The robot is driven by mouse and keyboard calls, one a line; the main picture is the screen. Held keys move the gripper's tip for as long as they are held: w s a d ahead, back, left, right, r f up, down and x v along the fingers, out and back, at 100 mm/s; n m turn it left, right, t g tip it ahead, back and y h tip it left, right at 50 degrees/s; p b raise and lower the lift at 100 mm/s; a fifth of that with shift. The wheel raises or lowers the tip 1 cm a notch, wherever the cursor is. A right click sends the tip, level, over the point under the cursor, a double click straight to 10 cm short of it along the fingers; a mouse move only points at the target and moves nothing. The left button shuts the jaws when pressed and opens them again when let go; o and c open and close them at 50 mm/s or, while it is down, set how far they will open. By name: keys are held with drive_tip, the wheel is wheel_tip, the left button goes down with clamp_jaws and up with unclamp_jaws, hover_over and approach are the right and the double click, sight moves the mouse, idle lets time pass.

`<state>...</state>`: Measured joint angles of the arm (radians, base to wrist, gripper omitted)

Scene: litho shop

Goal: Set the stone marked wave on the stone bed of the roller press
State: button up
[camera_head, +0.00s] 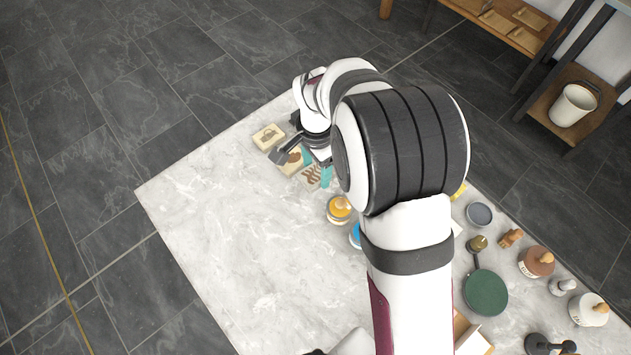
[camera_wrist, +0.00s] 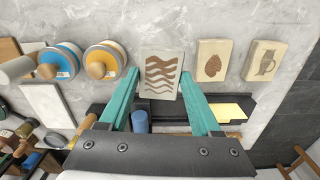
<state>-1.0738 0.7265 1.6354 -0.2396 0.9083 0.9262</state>
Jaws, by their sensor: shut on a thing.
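The stone marked wave (camera_wrist: 161,75) is a pale block with brown wavy lines. In the wrist view it is between the teal fingertips of my gripper (camera_wrist: 160,76), which is shut on it. The stone also shows in the head view (camera_head: 311,178), partly covered by my gripper (camera_head: 316,165).
Two other marked stones, one with a cone-like mark (camera_wrist: 214,61) and one with a jug-like mark (camera_wrist: 264,61), stand beside it. A yellow tin (camera_wrist: 105,60) and a blue tin (camera_wrist: 60,62) are on its other side. The marble table (camera_head: 230,240) is clear at front left.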

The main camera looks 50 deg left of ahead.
drive_tip(key=w+a+r+m, duration=0.2)
drive_tip(key=w+m, duration=0.9)
drive_tip(key=m, duration=0.6)
drive_tip(key=shift+s+f, duration=0.15)
drive_tip(key=shift+f, duration=1.4)
drive_tip(key=shift+s+f, duration=0.1)
drive_tip(key=shift+f, duration=1.4)
drive_tip(key=shift+f, duration=0.15)
drive_tip(key=o, duration=1.3)
drive_tip(key=shift+c, duration=1.2)
